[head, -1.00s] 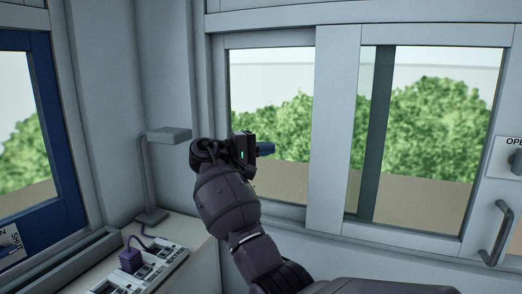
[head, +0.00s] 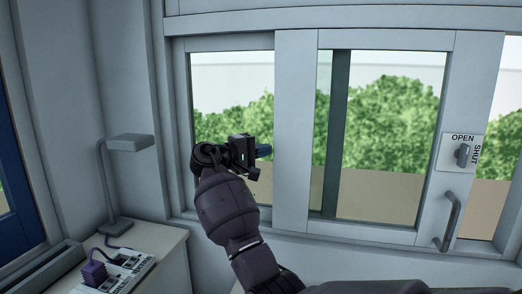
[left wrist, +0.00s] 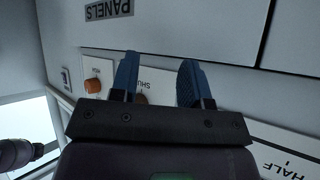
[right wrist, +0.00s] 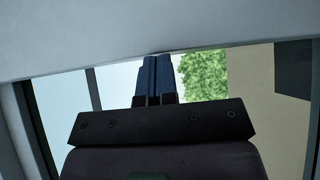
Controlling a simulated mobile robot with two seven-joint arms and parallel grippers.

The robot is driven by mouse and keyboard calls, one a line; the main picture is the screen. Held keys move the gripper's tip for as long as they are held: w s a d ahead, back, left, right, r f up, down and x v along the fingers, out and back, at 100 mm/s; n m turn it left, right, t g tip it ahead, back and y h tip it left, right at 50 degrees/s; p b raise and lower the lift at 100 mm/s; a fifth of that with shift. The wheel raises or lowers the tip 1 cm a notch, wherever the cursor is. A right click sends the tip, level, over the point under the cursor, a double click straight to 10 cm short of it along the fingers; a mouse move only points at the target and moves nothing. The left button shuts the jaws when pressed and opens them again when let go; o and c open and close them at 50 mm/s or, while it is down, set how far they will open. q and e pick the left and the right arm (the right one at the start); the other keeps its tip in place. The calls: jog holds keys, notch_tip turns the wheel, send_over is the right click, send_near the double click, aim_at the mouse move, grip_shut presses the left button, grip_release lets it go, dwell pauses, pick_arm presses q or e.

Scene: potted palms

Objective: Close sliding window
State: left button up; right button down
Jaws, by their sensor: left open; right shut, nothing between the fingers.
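The sliding window (head: 297,130) has a pale frame and fills the middle and right of the head view. Its right sash carries a grey bar handle (head: 452,222) and, above it, a latch knob (head: 463,154) on a plate marked OPEN and SHUT. My right gripper (head: 264,151) is in front of the left pane, near the middle upright; I cannot tell whether it touches. Its blue fingers are together and empty, as the right wrist view (right wrist: 153,65) shows. My left gripper (left wrist: 156,66) is open and empty, seen only in the left wrist view.
A grey lamp (head: 127,142) stands on the counter at left, by a switch strip (head: 130,270) with a purple plug (head: 94,273). A blue-framed window (head: 15,200) is at far left. An orange knob (left wrist: 93,86) and labelled panels lie near my left fingers.

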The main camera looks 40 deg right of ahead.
aim_at(280, 147)
jog(key=s+d+p, duration=0.2)
jog(key=shift+s+d+r, duration=0.1)
jog(key=shift+s+r, duration=0.25)
jog(key=s+d+p, duration=0.1)
jog(key=s+d, duration=0.1)
jog(key=s+d+p, duration=0.2)
jog(key=s, duration=0.1)
jog(key=s+d+p, duration=0.2)
jog(key=s, duration=0.1)
jog(key=shift+d+f, duration=0.15)
jog(key=shift+d, duration=0.1)
jog(key=shift+s+d+f, duration=0.1)
jog(key=shift+s+d, duration=0.05)
jog(key=shift+s, duration=0.1)
pick_arm(q)
notch_tip(280, 147, up, 8)
jog(key=w, duration=0.1)
jog(key=shift+w+a+r+t, duration=0.15)
jog(key=shift+t, duration=0.25)
pick_arm(e)
jog(key=shift+f, duration=0.1)
